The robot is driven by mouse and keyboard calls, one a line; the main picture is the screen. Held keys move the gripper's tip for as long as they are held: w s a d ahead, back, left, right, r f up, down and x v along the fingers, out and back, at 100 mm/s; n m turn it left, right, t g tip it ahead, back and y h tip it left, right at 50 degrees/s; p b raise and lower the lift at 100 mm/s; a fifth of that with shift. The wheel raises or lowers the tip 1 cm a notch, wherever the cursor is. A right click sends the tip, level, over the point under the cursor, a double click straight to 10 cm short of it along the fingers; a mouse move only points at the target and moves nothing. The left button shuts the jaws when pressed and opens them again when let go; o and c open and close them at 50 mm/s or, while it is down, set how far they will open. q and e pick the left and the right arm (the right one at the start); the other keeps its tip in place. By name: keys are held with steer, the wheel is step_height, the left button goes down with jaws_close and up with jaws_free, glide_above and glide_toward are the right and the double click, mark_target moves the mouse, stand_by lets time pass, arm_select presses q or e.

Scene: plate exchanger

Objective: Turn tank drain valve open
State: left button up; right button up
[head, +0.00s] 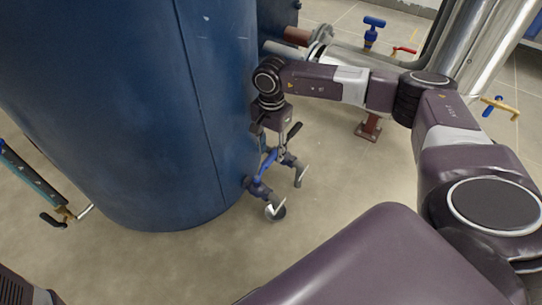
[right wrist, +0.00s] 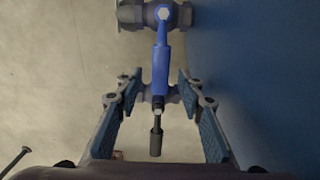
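The blue tank (head: 130,100) fills the left of the head view. Near its foot is the drain valve, with grey pipe ends and a blue lever handle (head: 266,165). My right gripper (head: 284,143) points down just above this valve, beside the tank wall. In the right wrist view the blue handle (right wrist: 161,65) runs lengthwise between the two fingers, with clear gaps on both sides. The right gripper is open, and its fingers do not appear to touch the handle. The valve body (right wrist: 150,15) shows at the top of that view. My left gripper is not in view.
The tank wall stands close to the right gripper. Left is a gauge tube (head: 32,183). Floor below the valve is clear.

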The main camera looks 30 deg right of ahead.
steer(key=shift+f, duration=0.75)
steer(key=shift+c, duration=0.6)
jaws_close()
